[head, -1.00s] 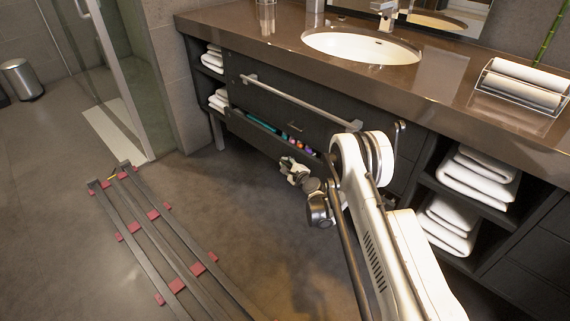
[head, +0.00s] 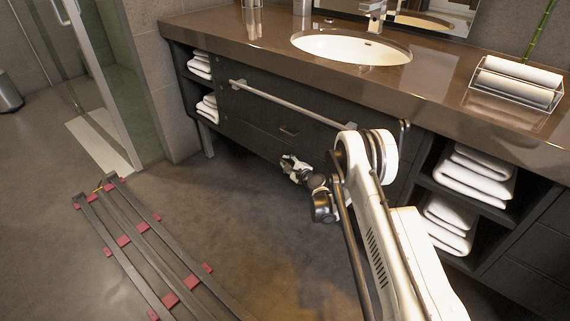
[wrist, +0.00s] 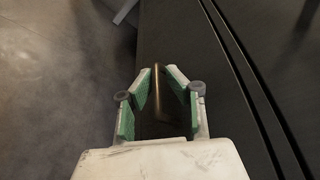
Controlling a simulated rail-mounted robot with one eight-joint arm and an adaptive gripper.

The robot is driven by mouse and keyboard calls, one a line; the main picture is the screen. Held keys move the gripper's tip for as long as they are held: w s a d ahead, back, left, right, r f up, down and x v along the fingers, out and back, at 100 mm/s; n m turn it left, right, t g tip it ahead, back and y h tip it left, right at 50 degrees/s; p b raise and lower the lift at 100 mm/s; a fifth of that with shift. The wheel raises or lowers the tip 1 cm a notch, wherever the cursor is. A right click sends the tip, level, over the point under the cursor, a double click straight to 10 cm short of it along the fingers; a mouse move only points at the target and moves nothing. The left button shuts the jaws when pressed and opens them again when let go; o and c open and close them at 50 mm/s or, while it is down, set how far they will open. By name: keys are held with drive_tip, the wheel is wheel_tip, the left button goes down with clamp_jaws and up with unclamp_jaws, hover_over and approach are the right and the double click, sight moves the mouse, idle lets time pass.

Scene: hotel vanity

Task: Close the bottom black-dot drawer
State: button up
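The bottom drawer (head: 250,138) is a dark front low in the vanity, under a panel with a small handle (head: 289,130). In the head view its front looks flush with the cabinet, and its inside does not show. I cannot make out a black dot on it. My gripper (head: 289,164) is low, just in front of the drawer front. In the wrist view my gripper (wrist: 161,72) has its green-padded fingers apart. A brownish bar, which looks like a handle (wrist: 158,95), shows between them. I cannot tell whether the fingers touch it.
A long towel bar (head: 290,104) runs across the vanity front above the drawers. Folded towels (head: 470,180) fill open shelves on the right, with more towels (head: 207,104) on the left. A brown counter (head: 240,40) with a sink overhangs.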

drive_tip(key=v, duration=0.7)
drive_tip(key=shift+s+d, duration=0.2)
idle(0.4)
